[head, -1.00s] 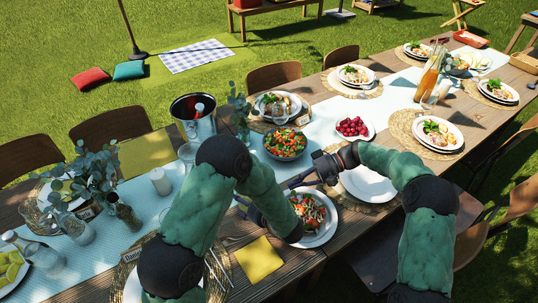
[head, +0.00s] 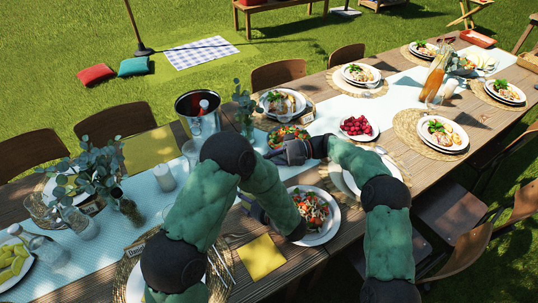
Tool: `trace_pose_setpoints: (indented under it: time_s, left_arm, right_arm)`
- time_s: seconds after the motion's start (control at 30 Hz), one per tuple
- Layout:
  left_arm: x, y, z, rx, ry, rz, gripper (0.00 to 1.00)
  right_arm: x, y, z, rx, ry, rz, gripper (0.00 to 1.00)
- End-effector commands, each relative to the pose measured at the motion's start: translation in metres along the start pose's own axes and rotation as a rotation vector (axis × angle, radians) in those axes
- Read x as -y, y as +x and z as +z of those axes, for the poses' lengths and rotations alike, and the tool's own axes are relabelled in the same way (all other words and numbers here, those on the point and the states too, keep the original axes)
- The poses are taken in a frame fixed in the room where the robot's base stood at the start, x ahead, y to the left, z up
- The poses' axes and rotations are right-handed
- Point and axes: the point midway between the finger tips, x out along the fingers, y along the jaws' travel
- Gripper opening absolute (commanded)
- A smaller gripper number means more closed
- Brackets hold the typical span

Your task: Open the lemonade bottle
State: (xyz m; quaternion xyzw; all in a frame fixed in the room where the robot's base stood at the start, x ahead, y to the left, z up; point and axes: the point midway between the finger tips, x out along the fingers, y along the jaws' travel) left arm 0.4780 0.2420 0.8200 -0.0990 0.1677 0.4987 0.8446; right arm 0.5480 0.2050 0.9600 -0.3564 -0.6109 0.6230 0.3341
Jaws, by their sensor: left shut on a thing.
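My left gripper (head: 255,209) shows as a dark shape beside the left forearm, low over the table near the plate of salad. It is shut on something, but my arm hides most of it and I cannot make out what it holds. My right gripper (head: 284,153) hangs over the bowl of chopped vegetables (head: 283,133), and I cannot tell whether its fingers are open. I cannot pick out a lemonade bottle with certainty. A clear bottle with an orange drink (head: 434,77) stands upright at the far right, and a clear glass bottle (head: 36,241) stands at the left edge.
A salad plate (head: 321,235), a plate of red fruit (head: 357,137) and a leafy vase (head: 91,180) crowd the table. A yellow napkin (head: 261,257) lies near the front.

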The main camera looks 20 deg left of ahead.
Motion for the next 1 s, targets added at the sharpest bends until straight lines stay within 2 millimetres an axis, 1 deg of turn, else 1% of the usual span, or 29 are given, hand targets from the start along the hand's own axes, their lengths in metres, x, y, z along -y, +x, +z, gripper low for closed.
trace_pose_setpoints:
  time_s: [0.03,0.2,0.4,0.53,0.7,1.0]
  left_arm:
    - [-0.001,0.000,-0.003,-0.005,0.004,0.001,0.16]
    - [-0.001,0.000,-0.003,-0.005,0.004,0.001,0.16]
    - [-0.001,0.000,-0.003,-0.005,0.004,0.001,0.16]
    - [-0.001,0.000,-0.003,-0.005,0.004,0.001,0.16]
    - [-0.001,0.000,-0.003,-0.005,0.004,0.001,0.16]
    - [-0.001,0.000,-0.003,-0.005,0.004,0.001,0.16]
  right_arm:
    - [-0.003,0.006,0.000,0.002,0.002,0.000,0.00]
    - [-0.011,0.021,0.001,0.002,0.001,0.000,0.00]
    - [-0.010,0.040,0.001,0.002,0.000,0.001,0.00]
    - [-0.010,0.049,0.000,0.001,0.000,0.001,0.00]
    - [-0.010,0.056,0.000,0.002,0.000,0.001,0.00]
    - [-0.010,0.057,0.000,0.001,0.000,0.001,0.00]
